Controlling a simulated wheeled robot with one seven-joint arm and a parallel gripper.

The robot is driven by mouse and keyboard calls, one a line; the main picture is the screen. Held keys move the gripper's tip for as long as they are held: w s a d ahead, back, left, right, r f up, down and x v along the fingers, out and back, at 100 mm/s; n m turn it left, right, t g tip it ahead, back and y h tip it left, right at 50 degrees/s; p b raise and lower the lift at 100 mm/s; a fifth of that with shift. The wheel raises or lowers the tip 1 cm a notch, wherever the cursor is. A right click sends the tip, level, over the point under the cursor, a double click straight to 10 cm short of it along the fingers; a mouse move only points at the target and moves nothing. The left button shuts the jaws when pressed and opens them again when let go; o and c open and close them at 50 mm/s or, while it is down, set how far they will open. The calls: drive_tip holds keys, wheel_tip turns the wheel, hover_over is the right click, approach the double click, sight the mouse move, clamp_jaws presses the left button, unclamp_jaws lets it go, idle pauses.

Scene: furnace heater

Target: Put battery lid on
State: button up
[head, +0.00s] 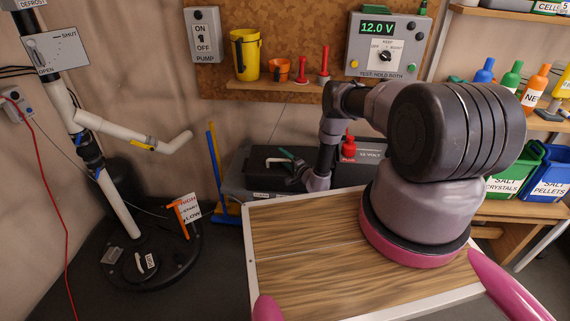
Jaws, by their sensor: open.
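A dark grey battery box (236,180) marked "12 VOLTS" stands behind the wooden tabletop, against the back wall. A red terminal piece (348,150) shows on its right part, beside my arm. I cannot make out the lid as a separate piece from the dark box. My arm hides part of the box's middle and right.
The wooden tabletop (300,255) is bare. A shelf (275,88) with a yellow cup, an orange pot and red plungers hangs above the box. A meter panel (385,45) reads 12.0 V. White pipes (120,130) stand at left; bottles and bins (505,170) are at right.

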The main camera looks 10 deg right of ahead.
clamp_jaws()
idle(1.3)
